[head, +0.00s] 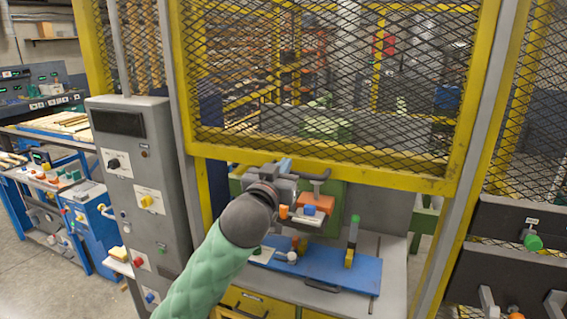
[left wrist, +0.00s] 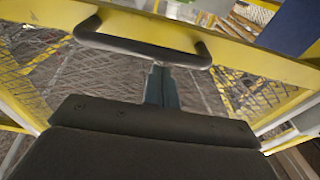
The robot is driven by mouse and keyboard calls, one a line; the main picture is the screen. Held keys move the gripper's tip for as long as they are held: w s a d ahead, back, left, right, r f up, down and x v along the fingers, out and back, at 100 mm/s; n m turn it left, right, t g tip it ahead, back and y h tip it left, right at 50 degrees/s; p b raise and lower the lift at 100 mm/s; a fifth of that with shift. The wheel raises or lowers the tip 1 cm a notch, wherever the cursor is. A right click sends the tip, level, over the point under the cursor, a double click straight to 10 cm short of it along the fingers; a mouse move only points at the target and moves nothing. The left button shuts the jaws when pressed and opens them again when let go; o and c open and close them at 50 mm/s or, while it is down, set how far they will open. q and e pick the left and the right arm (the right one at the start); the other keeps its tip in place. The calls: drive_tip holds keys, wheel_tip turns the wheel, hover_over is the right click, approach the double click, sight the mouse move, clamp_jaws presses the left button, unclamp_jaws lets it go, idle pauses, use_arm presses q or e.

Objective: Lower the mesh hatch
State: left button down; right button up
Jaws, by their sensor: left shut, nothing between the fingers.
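The mesh hatch (head: 320,170) is a yellow-framed panel of black wire mesh. It hangs in the machine's guard opening, with an open gap below its bottom rail. A dark bar handle (head: 318,176) is fixed on that rail; it spans the upper part of the left wrist view (left wrist: 130,44). My left gripper (head: 284,166) is at the bottom rail, just left of the handle in the head view. Its fingers (left wrist: 161,72) are shut and empty, with their tips at the handle bar. I cannot tell whether they touch it. My right gripper is not in view.
A grey control cabinet (head: 137,190) stands close on the left. A grey upright (head: 448,245) bounds the opening on the right.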

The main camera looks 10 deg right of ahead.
use_arm(q)
drive_tip(key=shift+f, duration=0.25)
